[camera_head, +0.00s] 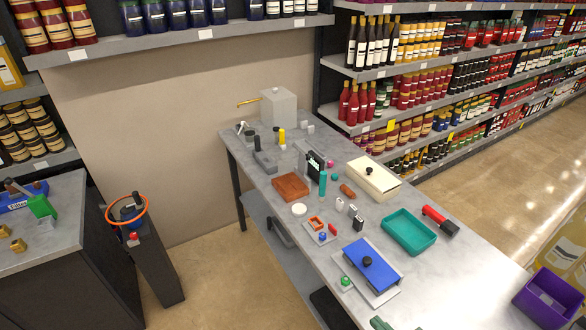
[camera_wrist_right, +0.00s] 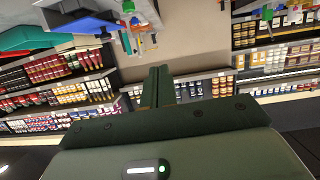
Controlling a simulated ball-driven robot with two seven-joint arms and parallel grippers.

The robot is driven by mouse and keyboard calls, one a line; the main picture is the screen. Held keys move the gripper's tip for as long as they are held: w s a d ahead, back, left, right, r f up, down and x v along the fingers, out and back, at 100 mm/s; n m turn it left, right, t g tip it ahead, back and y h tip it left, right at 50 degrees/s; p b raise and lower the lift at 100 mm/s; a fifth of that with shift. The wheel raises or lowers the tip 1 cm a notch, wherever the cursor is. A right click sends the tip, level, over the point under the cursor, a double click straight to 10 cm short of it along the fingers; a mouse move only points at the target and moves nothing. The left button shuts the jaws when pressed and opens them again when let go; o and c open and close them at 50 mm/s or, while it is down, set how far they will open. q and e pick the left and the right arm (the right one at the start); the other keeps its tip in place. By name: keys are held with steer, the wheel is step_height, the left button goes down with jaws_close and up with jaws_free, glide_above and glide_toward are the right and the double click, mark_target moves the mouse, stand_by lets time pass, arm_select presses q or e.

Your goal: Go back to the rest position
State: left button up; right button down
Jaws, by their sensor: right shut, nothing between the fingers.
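My right gripper (camera_wrist_right: 158,86) shows in the wrist view as two dark green fingers pressed together, with nothing between them. In the head view only a small dark green tip of it (camera_head: 380,323) shows at the bottom edge, beside the near part of the grey table (camera_head: 440,285). It touches no object that I can see. My left gripper is in neither view. A blue box with a black knob (camera_head: 371,266) stands on a grey plate near the right gripper's tip.
The table holds a teal tray (camera_head: 408,232), a cream box (camera_head: 374,179), a brown block (camera_head: 291,187), a red-and-black tool (camera_head: 440,221) and several small parts. A purple bin (camera_head: 548,298) stands at the right. Stocked shelves (camera_head: 430,63) line the back. The table's near right part is clear.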

steer(key=s+d+r+n+g+h, duration=0.1)
steer(key=s+d+r+g+h, duration=0.5)
steer(key=s+d+r+h, duration=0.5)
steer(key=s+a+f+g+y+b, duration=0.1)
steer(key=a+f+b, duration=0.15)
steer(key=f, duration=0.85)
steer(key=s+a+f+g+b, duration=0.1)
steer(key=f+b, duration=0.2)
steer(key=f, duration=0.7)
steer(key=a+f+g+y+b, duration=0.1)
steer(key=a+f+b, duration=0.15)
steer(key=f, duration=0.85)
arm_select(q)
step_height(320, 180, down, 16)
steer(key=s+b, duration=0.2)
steer(key=b, duration=0.5)
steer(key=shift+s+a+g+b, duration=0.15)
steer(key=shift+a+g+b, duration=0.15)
steer(key=shift+b, duration=0.1)
arm_select(e)
steer(key=s+f+m+g+y, duration=0.2)
steer(key=s+f+m+g, duration=0.1)
steer(key=s+f, duration=1.8)
step_height(320, 180, down, 4)
steer(key=shift+s+f, duration=0.1)
steer(key=shift+s, duration=0.1)
